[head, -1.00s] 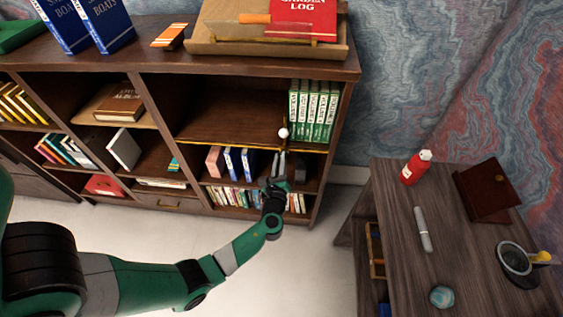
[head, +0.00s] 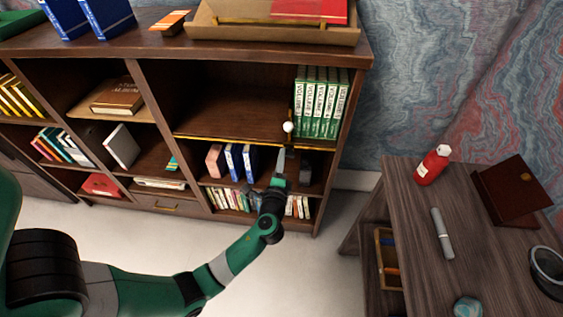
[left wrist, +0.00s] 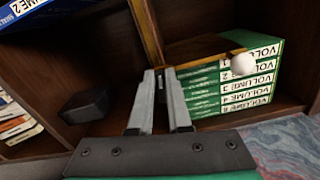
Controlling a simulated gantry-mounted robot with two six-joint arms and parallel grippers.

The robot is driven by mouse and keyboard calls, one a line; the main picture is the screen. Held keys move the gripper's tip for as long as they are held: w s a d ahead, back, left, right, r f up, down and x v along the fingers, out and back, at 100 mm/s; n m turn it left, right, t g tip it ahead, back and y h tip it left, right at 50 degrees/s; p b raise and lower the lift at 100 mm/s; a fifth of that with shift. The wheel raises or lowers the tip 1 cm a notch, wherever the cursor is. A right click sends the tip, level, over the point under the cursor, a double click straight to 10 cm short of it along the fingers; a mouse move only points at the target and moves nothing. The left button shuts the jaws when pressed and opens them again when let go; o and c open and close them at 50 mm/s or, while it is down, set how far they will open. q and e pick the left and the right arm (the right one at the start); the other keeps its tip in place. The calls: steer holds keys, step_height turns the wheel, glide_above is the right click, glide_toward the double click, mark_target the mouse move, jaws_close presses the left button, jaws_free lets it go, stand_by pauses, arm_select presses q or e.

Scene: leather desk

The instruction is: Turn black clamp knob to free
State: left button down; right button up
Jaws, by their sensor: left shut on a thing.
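My left gripper (head: 282,153) is at the front edge of the upper right shelf, just below a white ball (head: 288,127). In the left wrist view its fingertips (left wrist: 158,73) are close together at the brass rail (left wrist: 150,35), where a brass arm (left wrist: 205,58) meets it. The arm carries the white ball (left wrist: 243,63), beside green volumes (left wrist: 230,85). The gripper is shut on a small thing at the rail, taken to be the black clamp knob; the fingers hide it. My right gripper is not in view.
The brass rail (head: 230,141) runs along the shelf edge. Blue books (head: 240,162) and a dark block (left wrist: 85,105) stand on the shelf below. A side table (head: 405,220) with a red bottle (head: 432,164) is to the right. The upper shelf left of the green volumes is empty.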

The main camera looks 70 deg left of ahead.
arm_select(q)
steer(key=shift+f+n+b, duration=0.2)
steer(key=shift+n+b, duration=0.25)
steer(key=shift+n, duration=0.45)
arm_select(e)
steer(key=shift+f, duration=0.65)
arm_select(q)
steer(key=c, duration=0.9)
jaws_free()
steer(key=shift+o, duration=0.2)
steer(key=shift+r, duration=0.1)
